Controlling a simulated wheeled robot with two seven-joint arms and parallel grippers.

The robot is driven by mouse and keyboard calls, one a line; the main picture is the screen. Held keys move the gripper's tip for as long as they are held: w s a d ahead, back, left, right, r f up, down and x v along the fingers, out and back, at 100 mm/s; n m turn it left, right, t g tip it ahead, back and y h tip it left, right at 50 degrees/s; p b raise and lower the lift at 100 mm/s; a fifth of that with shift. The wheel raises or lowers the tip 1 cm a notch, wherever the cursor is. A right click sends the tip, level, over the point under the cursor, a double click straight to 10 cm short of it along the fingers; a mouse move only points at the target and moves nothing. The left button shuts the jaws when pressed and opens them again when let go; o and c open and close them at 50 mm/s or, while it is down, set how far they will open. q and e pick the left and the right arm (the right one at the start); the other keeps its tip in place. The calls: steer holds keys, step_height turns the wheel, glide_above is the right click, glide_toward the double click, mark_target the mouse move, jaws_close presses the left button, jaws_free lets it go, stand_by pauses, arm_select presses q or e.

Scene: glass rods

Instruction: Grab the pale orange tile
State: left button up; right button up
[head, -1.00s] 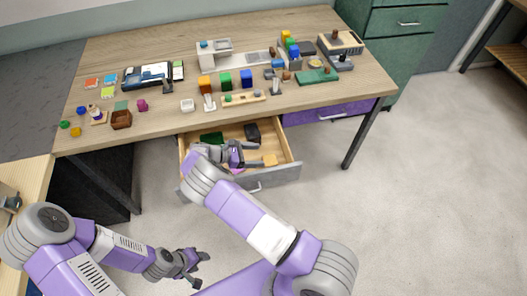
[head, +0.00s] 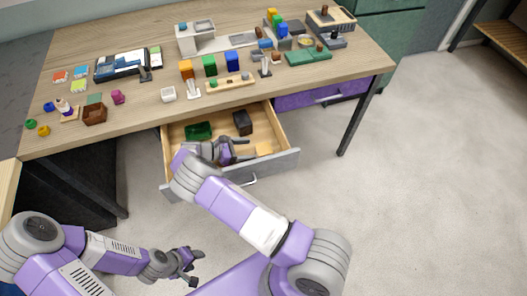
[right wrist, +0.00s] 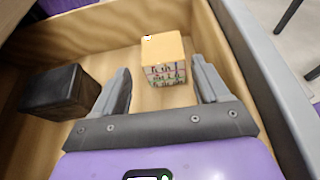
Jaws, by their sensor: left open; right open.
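The pale orange tile (right wrist: 163,47) lies in the open drawer; in the right wrist view its top is plain pale orange and its near side carries a printed pattern. It also shows in the head view (head: 264,149), near the drawer's right side. My right gripper (right wrist: 162,70) is open inside the drawer, its two fingers pointing at the tile, one to each side of its near end. It also shows in the head view (head: 245,150), just left of the tile. My left gripper (head: 199,267) is open and empty above the floor, away from the desk.
The drawer (head: 281,122) also holds a black block (head: 242,122) and a green piece (head: 198,131). In the right wrist view the black block (right wrist: 58,92) is left of the fingers, and the drawer wall is close on the right. The desk (head: 140,130) above bears many small objects.

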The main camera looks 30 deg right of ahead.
mark_target(264, 149)
steer(key=x, duration=0.4)
steer(key=r+x, duration=0.1)
steer(key=x, duration=0.1)
steer(key=shift+s+d+f, duration=0.15)
steer(key=shift+s+d, duration=0.1)
steer(key=shift+d, duration=0.1)
steer(key=c, duration=0.8)
steer(key=shift+c, duration=0.2)
